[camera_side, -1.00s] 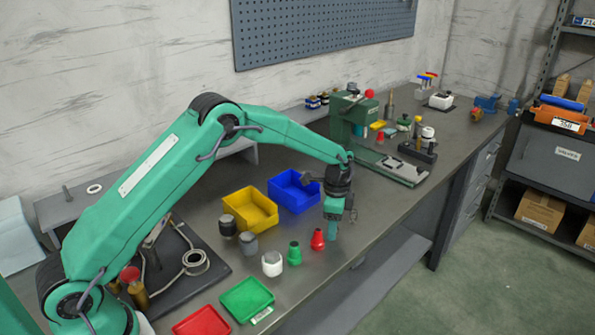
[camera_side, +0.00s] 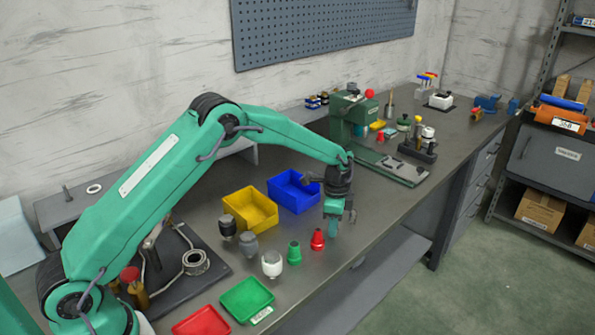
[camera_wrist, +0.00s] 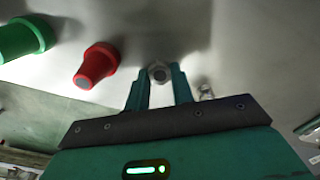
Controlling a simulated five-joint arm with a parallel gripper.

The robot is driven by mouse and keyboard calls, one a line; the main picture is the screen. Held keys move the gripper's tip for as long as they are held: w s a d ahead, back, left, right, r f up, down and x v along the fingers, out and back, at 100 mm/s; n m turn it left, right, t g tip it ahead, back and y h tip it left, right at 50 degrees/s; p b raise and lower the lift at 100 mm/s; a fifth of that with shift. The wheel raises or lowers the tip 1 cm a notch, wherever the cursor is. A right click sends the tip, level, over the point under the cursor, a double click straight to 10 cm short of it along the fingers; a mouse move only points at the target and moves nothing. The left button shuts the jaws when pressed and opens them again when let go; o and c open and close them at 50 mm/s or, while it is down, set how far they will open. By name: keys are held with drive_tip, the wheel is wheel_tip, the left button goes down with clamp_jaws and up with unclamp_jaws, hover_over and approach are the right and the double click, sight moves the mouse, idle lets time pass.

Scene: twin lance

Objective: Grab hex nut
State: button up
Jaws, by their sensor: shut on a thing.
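In the wrist view, a small grey hex nut (camera_wrist: 160,73) sits between the fingertips of my gripper (camera_wrist: 159,82). The fingers are close against its two sides, and its round hole faces the camera. In the side view, my gripper (camera_side: 333,226) points down at the bench, just right of the red cone-shaped piece. The nut cannot be made out there, as the fingers hide it.
The red piece (camera_side: 318,239) and green piece (camera_side: 294,253) stand just left of my gripper. A white-topped piece (camera_side: 272,264) is further left. Blue (camera_side: 294,207), yellow (camera_side: 270,221) and green (camera_side: 269,297) trays lie around. The bench edge is close on the right.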

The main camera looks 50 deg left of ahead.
drive_tip(key=shift+r, duration=0.1)
drive_tip(key=shift+r, duration=0.7)
wheel_tip(320, 180, up, 2)
drive_tip(key=shift+r, duration=0.2)
drive_tip(key=s+d+r, duration=0.6)
drive_tip(key=d+r, duration=0.1)
drive_tip(key=d, duration=0.2)
drive_tip(key=shift+s+d, duration=0.25)
drive_tip(key=shift+s, duration=0.15)
